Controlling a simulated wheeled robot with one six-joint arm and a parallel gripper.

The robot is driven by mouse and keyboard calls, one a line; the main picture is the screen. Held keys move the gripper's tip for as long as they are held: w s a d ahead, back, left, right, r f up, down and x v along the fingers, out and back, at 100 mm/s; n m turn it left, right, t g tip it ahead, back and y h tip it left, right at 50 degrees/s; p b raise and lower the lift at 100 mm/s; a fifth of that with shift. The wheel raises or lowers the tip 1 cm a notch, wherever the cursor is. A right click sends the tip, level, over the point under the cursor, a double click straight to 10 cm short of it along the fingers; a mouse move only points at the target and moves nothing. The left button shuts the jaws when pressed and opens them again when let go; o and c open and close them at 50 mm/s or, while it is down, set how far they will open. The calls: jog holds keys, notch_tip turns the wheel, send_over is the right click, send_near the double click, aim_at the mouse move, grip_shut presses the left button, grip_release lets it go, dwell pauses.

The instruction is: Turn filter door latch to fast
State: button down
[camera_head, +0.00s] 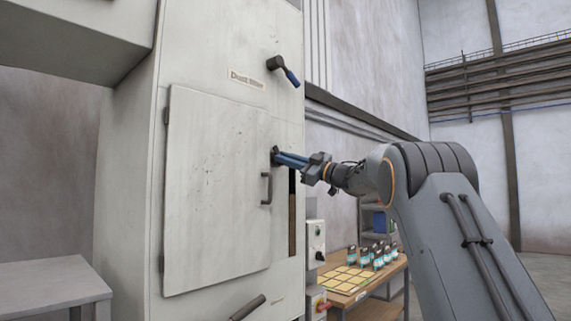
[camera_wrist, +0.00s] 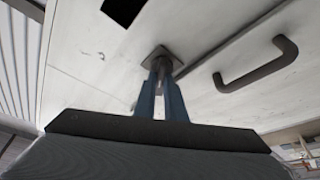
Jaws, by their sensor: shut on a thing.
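The filter door (camera_head: 215,190) is a pale panel on the dust filter cabinet, with a dark pull handle (camera_head: 266,188) near its right edge. The latch (camera_head: 275,151) is a small dark fitting above that handle. My gripper (camera_head: 281,157) comes in from the right, its blue fingers shut on the latch. In the wrist view, the fingers (camera_wrist: 163,82) close around the latch's stem below its square base plate (camera_wrist: 160,57). The fingers hide much of the latch, so I cannot tell its turn angle.
A dark lever with a blue grip (camera_head: 283,71) sits above, beside the label. Another dark handle (camera_head: 248,307) is below the door. A dark slot (camera_head: 292,212) shows right of the door. A workbench (camera_head: 350,275) with cards and small packs stands behind my arm.

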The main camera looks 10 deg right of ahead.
jog(key=n+g+p, duration=0.1)
jog(key=n, duration=0.3)
jog(key=n+g+p, duration=0.1)
jog(key=n+g, duration=0.1)
jog(key=n, duration=0.2)
jog(key=n+g+h+p, duration=0.1)
jog(key=n+p, duration=0.1)
jog(key=n, duration=0.2)
jog(key=shift+n+g, duration=0.3)
jog(key=shift+g, duration=0.1)
jog(key=c, duration=1.8)
grip_release()
